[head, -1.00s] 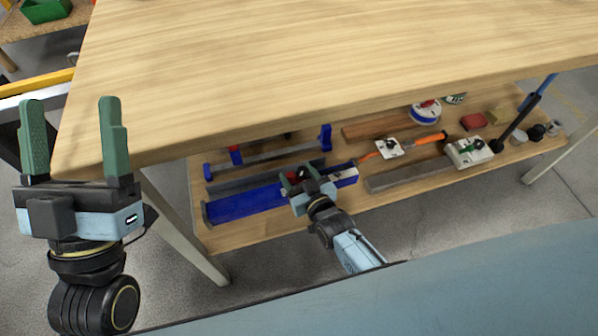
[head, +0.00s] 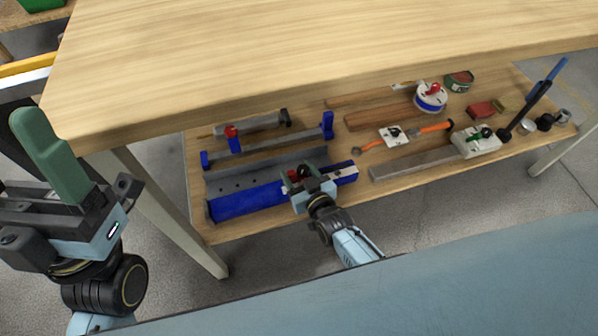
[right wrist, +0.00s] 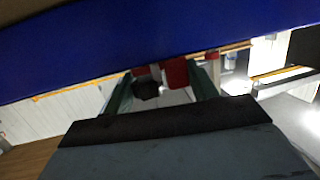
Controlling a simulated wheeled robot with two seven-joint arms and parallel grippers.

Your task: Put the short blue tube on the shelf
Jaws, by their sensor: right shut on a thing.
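The blue tube (head: 245,202) lies along the front of the low wooden shelf under the table. My right gripper (head: 298,175) is at its right part and is shut on it. The contact itself is hidden. In the right wrist view the tube (right wrist: 110,45) crosses the top as a wide blue band, just beyond my right gripper's green fingers (right wrist: 165,85). A red and a black part show between those fingers. My left gripper (head: 60,160) is at the left, beside the table's corner. Only one of its green fingers shows clearly, and it holds nothing that I can see.
The low shelf (head: 215,232) holds grey bars with blue ends (head: 270,145), wooden bars (head: 380,115), an orange-handled tool (head: 425,130), a white block (head: 475,142) and a red block (head: 480,109). The tabletop (head: 300,50) above is bare. A table leg (head: 165,215) stands at left.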

